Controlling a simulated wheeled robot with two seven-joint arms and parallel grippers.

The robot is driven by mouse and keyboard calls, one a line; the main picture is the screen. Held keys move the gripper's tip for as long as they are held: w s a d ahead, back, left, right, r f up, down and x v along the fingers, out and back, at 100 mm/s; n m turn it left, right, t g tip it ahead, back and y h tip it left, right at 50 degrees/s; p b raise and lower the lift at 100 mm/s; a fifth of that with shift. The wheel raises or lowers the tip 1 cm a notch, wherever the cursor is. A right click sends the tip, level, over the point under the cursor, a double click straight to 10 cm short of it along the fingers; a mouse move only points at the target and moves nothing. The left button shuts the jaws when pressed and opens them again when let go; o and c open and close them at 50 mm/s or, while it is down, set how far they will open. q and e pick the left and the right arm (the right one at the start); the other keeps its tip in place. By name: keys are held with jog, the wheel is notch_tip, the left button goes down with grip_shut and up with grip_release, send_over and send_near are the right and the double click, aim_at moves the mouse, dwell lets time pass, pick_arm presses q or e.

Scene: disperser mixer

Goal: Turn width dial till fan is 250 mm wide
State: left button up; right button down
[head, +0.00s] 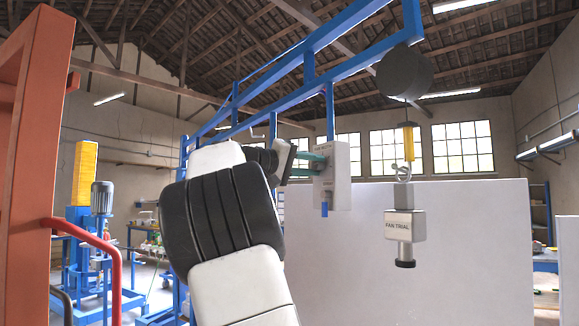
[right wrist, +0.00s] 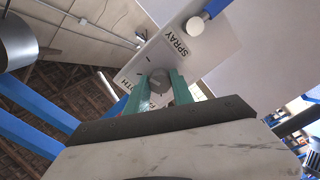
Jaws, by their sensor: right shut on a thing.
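A pale control box (head: 343,185) hangs from the blue frame in the middle of the head view. My right gripper (head: 319,161) has teal fingers and is at the box. In the right wrist view its fingers (right wrist: 161,85) are shut on the dial, one on each side. A grey block marked FAN TRIAL (head: 405,225) hangs from a hook to the right. No spray fan or width reading is visible. My left gripper is out of view.
Blue overhead beams (head: 310,67) run above the box, with a dark round part (head: 404,72) at their end. A large white panel (head: 460,270) stands behind. An orange post (head: 40,150) and red rail (head: 112,262) are at the left.

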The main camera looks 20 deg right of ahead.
jog(key=shift+m, duration=2.2)
jog(key=c, duration=1.1)
grip_release()
jog(key=s+a, duration=0.1)
jog(key=a, duration=0.6)
jog(key=shift+s+a, duration=0.2)
jog(key=shift+a, duration=0.15)
jog(key=shift+f, duration=0.1)
